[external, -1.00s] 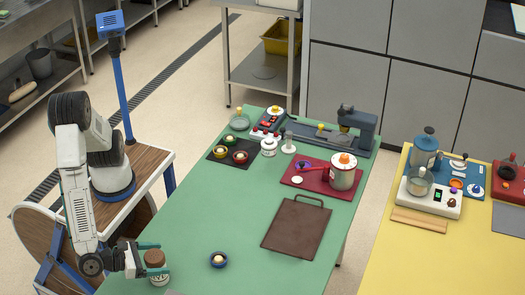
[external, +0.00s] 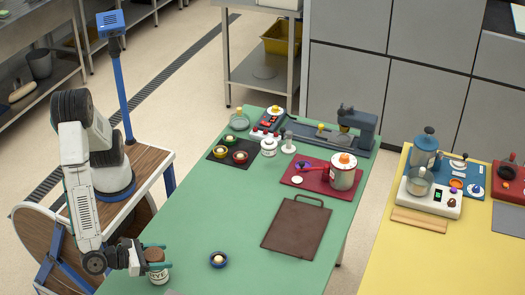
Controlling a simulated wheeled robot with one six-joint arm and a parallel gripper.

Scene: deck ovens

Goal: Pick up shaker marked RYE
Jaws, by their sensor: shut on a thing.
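The shaker marked RYE (external: 159,278) is a small white jar with a brown top and dark lettering, near the front left of the green table (external: 215,206). It stands upright as far as I can see. My gripper (external: 155,257) reaches it from the left, with its green fingers shut around its upper part. Whether the shaker's base touches the table I cannot tell.
A brown board (external: 297,227) lies farther right. A red mat with a pot (external: 342,178) is farther back. The table's middle is clear.

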